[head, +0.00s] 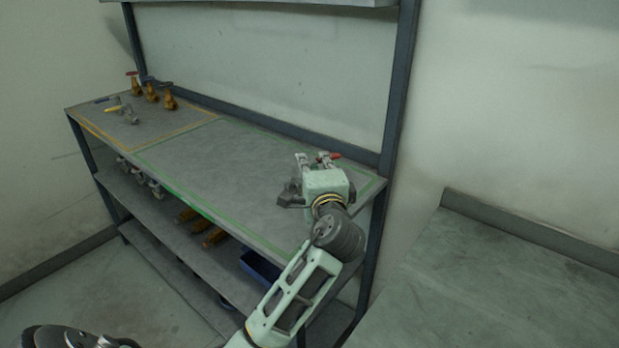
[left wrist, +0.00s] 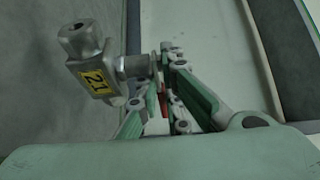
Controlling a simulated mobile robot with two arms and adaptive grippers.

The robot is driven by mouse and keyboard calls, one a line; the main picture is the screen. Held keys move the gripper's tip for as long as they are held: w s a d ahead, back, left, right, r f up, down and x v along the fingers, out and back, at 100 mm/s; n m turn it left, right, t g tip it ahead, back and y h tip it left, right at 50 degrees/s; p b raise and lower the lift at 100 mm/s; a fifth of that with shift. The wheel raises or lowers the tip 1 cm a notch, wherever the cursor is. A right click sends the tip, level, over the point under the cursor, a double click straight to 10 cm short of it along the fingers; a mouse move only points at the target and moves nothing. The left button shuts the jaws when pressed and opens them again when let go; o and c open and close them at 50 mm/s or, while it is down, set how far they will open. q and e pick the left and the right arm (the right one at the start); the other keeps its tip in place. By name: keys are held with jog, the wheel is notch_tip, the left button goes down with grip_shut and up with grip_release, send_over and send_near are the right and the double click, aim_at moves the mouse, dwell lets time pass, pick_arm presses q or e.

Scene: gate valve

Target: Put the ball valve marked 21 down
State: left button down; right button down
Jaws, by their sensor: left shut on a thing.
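The ball valve marked 21 (left wrist: 95,80) is a grey metal body with a yellow "21" tag, at the upper left of the left wrist view. My left gripper is shut on the valve, near the right end of the top shelf. Something red shows between the fingers in the left wrist view (left wrist: 165,97) and beside the fingertips in the head view. The fingers hide part of the valve. I cannot tell whether the valve touches the shelf. My right gripper is not in view.
The top shelf (head: 215,165) has a green-outlined area, bare to the left of my gripper. Several brass valves (head: 152,93) and a grey valve (head: 125,112) stand in the orange-outlined area. Lower shelves hold more valves and a blue bin (head: 258,266). A rack post (head: 398,90) stands behind right.

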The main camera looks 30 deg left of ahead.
pick_arm(q)
jog(key=shift+s+a+f, duration=0.15)
jog(key=shift+a+f, duration=0.1)
jog(key=shift+f, duration=0.15)
notch_tip(320, 180, down, 4)
jog(key=shift+r, duration=0.25)
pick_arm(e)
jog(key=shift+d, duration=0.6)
pick_arm(q)
jog(key=shift+f, duration=0.15)
jog(key=c, duration=1.9)
grip_release()
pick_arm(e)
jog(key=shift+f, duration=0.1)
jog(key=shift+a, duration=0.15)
